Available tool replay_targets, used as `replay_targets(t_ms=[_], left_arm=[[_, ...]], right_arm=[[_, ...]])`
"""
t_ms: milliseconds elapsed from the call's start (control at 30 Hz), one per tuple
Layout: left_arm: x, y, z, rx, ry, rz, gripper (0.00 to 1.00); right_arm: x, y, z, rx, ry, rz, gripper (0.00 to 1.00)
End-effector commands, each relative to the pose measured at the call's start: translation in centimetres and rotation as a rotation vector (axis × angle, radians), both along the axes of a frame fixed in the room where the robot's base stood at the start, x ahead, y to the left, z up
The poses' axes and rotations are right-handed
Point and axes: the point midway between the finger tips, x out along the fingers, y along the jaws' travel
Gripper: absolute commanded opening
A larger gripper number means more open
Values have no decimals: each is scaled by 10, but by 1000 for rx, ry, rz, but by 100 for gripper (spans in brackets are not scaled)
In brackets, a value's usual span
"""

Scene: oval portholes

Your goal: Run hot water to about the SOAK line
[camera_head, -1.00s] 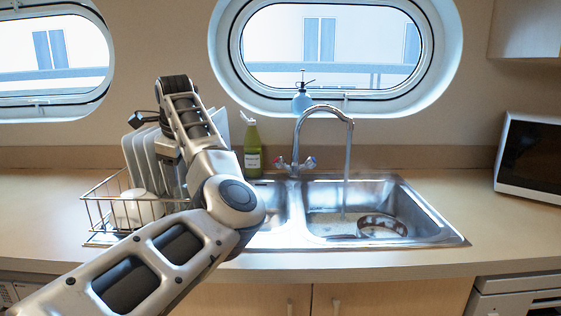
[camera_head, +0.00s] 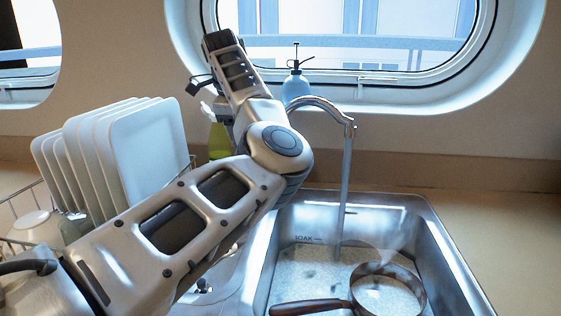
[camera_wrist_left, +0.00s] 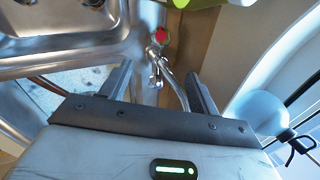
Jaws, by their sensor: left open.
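In the head view a stream of water (camera_head: 346,190) runs from the chrome faucet (camera_head: 318,103) into the right basin (camera_head: 440,255). The SOAK mark (camera_head: 304,238) is on the basin's back wall, a little above the speckled water (camera_head: 310,270). A brown-handled pan (camera_head: 388,290) sits in the water, with faint steam above it. In the left wrist view my left gripper (camera_wrist_left: 160,88) is open and empty. The red-capped tap handle (camera_wrist_left: 162,36) and chrome tap parts lie beyond its fingers. My left arm hides the taps in the head view. My right gripper is not visible.
A blue pump bottle (camera_head: 296,88) stands behind the faucet; it also shows in the left wrist view (camera_wrist_left: 262,110). A green bottle (camera_head: 219,140) is partly behind my arm. White plates (camera_head: 145,150) stand in a rack at left. Counter at right (camera_head: 500,220) is clear.

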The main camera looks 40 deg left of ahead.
Motion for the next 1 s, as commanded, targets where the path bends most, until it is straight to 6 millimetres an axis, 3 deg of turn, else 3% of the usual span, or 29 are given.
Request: replay_targets(t_ms=[233, 800, 1000], left_arm=[[8, 4, -22, 0, 4, 3, 61], [52, 20, -126, 0, 3, 0, 61], [59, 22, -143, 1, 1, 2, 61]], right_arm=[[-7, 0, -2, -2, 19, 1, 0], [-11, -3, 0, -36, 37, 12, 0], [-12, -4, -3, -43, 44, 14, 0]])
